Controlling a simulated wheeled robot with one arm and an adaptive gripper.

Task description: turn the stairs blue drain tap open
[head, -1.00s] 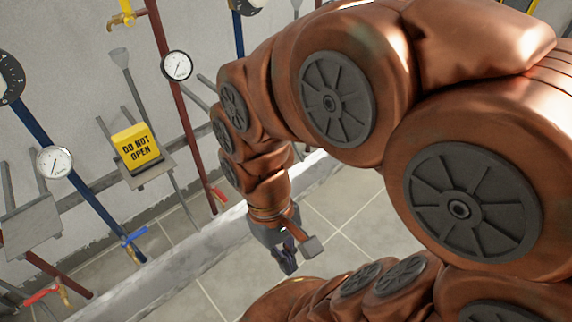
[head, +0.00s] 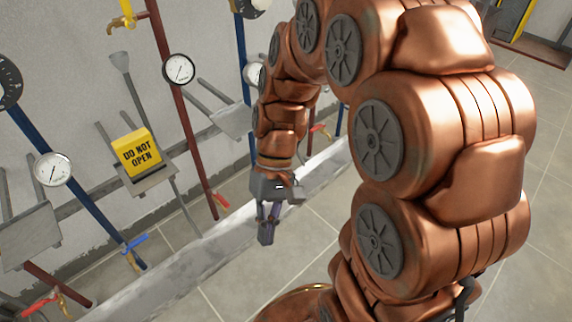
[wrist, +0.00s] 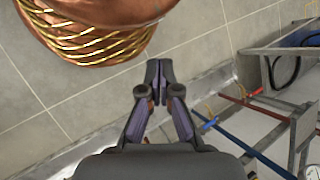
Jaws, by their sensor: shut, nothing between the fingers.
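A blue-handled tap (head: 134,243) sits at the low end of a blue pipe at the left of the head view, its handle slanting up to the right. A blue tap handle (wrist: 208,125) on a blue pipe also shows in the wrist view, right of my fingers. I cannot tell whether both views show the same tap, or which one is the stairs tap. My gripper (head: 266,232) points down over the floor by the low kerb, apart from every tap. In the wrist view my gripper (wrist: 159,72) has its fingertips together, with nothing between them.
Red taps (head: 42,302) and (head: 220,200) end the dark red pipes. A yellow "DO NOT OPEN" sign (head: 140,152) stands on a wall bracket. The pale kerb (head: 185,268) runs along the wall. A grey metal frame (wrist: 283,50) stands right in the wrist view. Tiled floor is free.

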